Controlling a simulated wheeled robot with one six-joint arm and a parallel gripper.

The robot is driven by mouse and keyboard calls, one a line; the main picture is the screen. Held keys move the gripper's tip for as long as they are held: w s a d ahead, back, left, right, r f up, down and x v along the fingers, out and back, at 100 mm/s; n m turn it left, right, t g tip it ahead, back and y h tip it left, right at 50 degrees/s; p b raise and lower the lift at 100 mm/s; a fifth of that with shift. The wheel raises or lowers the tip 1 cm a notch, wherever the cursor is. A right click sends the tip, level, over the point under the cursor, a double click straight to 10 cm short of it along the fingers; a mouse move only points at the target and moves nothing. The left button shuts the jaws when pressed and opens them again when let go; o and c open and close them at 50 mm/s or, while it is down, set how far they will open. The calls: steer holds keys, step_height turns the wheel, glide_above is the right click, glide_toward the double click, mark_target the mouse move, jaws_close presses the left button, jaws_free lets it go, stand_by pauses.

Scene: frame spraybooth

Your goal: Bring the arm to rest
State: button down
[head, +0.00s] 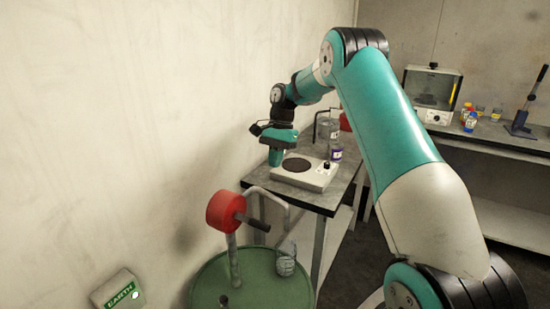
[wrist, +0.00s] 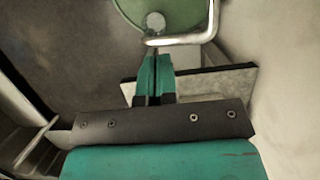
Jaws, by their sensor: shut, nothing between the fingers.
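My arm is teal and white and reaches from the lower right, over the top, to the left in the head view. My gripper (head: 275,160) points down above the left end of the small grey table, beside the white hotplate. In the wrist view my gripper (wrist: 154,60) shows its two teal fingers closed together with nothing between them. I cannot tell the exact height of the fingertips above the table.
The white hotplate (head: 305,174) with a dark disc stands on the table (head: 325,199), with a jar (head: 336,152) behind it. A back bench (head: 500,137) holds a glass-fronted oven (head: 431,92).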

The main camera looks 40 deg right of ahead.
steer(key=s+a+r+n, duration=0.4)
steer(key=a, duration=0.3)
steer(key=s+a+r+n+t, duration=0.1)
steer(key=s+a+r+n, duration=0.25)
steer(key=a, duration=0.45)
steer(key=s+a+r+n, duration=0.3)
steer(key=s+a+r, duration=0.15)
steer(key=a, duration=0.25)
steer(key=s+a+n, duration=0.3)
steer(key=s+n, duration=0.1)
steer(key=s, duration=0.5)
steer(key=s+a+n, duration=0.4)
steer(key=s, duration=0.5)
steer(key=shift+a+f+y, duration=0.25)
steer(key=shift+f+y, duration=0.05)
steer(key=c, duration=1.4)
jaws_free()
steer(key=s+n, duration=0.2)
steer(key=shift+s+a+f, duration=0.1)
steer(key=shift+s+f, duration=0.2)
steer(key=shift+s, duration=0.05)
steer(key=o, duration=0.3)
steer(key=shift+s, duration=0.1)
